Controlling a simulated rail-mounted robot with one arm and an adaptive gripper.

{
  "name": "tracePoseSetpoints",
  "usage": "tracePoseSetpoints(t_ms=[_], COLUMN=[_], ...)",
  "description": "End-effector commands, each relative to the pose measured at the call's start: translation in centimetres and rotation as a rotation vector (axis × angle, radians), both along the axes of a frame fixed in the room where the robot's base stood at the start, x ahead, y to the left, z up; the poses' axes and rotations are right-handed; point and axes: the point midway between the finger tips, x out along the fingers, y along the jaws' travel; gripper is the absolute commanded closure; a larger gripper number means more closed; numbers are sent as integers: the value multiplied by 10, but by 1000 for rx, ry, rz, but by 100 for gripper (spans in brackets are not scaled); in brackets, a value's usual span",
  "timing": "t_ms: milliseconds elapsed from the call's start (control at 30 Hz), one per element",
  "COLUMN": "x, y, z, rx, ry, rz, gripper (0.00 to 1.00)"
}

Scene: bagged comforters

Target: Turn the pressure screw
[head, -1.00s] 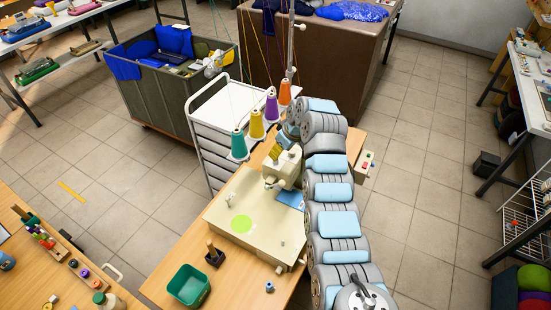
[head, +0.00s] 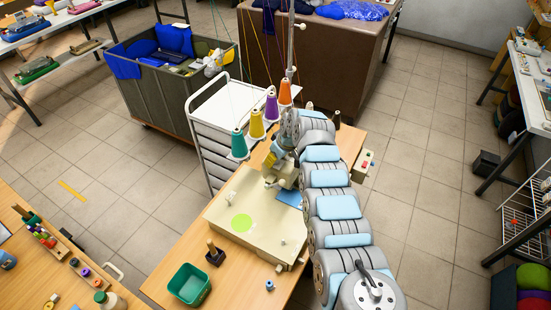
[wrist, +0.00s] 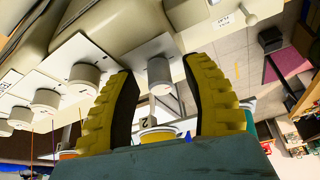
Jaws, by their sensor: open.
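The sewing machine (head: 255,215) stands on the wooden table, its head partly hidden by my arm in the head view. In the wrist view, a short grey cylindrical knob (wrist: 159,76) stands out from a white plate, between my gripper's yellow fingers. I cannot tell for certain whether it is the pressure screw. My gripper (wrist: 160,68) is open, with a finger on each side of this knob and a visible gap to both. Nothing is held. In the head view my gripper (head: 275,160) is small and partly hidden at the machine head.
Several similar knobs (wrist: 84,76) line up left of the fingers in the wrist view. Thread cones (head: 257,124) stand behind the machine, with threads running upward. A green bin (head: 189,285) and a dark block with a peg (head: 215,256) sit at the table's front.

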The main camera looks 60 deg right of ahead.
Motion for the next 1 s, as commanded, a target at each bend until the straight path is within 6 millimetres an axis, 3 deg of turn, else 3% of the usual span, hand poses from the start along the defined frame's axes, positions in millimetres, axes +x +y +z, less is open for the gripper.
tracePoseSetpoints(t_ms=[367, 533, 567, 1000], x=[0, 0, 0, 1], y=[0, 0, 0, 1], z=[-1, -1, -1, -2], rx=[0, 0, 0, 1], ry=[0, 0, 0, 1], rz=[0, 0, 0, -10], gripper=[51, 96, 100, 100])
